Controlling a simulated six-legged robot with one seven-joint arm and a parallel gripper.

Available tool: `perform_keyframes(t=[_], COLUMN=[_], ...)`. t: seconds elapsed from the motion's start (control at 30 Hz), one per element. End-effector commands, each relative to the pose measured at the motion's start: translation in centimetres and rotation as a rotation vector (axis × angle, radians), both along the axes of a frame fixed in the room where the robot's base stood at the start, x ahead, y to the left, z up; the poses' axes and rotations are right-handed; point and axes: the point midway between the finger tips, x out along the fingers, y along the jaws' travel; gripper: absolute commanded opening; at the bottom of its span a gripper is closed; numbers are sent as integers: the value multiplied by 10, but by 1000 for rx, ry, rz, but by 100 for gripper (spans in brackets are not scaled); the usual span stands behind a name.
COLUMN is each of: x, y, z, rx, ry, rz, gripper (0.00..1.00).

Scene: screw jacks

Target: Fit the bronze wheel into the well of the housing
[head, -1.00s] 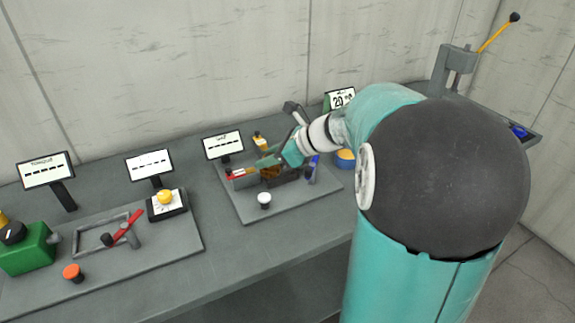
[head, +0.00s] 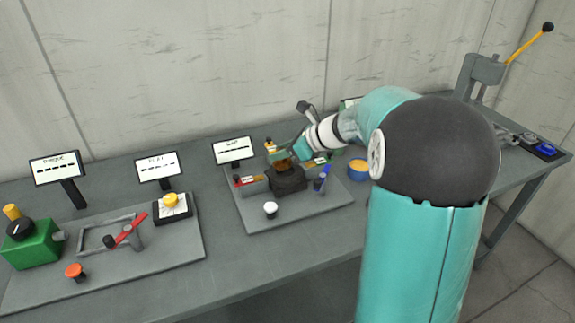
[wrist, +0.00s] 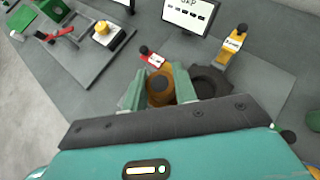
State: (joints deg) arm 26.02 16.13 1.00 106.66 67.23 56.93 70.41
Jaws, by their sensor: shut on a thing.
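The bronze wheel (wrist: 159,88) is held between the two fingers of my gripper (wrist: 159,84), which is shut on it. In the head view the wheel (head: 281,156) shows small beside my gripper (head: 288,153), above the housing. The housing (head: 289,182) is a dark block on a grey base plate. In the wrist view the housing (wrist: 222,80) shows its round dark well just right of the wheel. My right finger covers part of the housing. The wheel looks apart from the well, but its exact height over it is hard to tell.
A red-labelled block (head: 250,183), a white knob (head: 270,209) and a blue lever (head: 324,178) surround the housing on the plate. A yellow-labelled piece (wrist: 233,42) stands behind it. A sign (head: 233,150) rises at the back. A blue-yellow bowl (head: 358,170) stands right.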

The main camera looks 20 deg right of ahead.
Motion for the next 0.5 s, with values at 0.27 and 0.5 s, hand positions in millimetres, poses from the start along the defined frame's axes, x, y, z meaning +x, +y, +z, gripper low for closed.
perform_keyframes(t=[0.27,0.5], x=[42,59], y=[-25,-37], z=[-41,-63], rx=[2,0], ry=[2,-2], rz=[1,-2], gripper=[0,0])
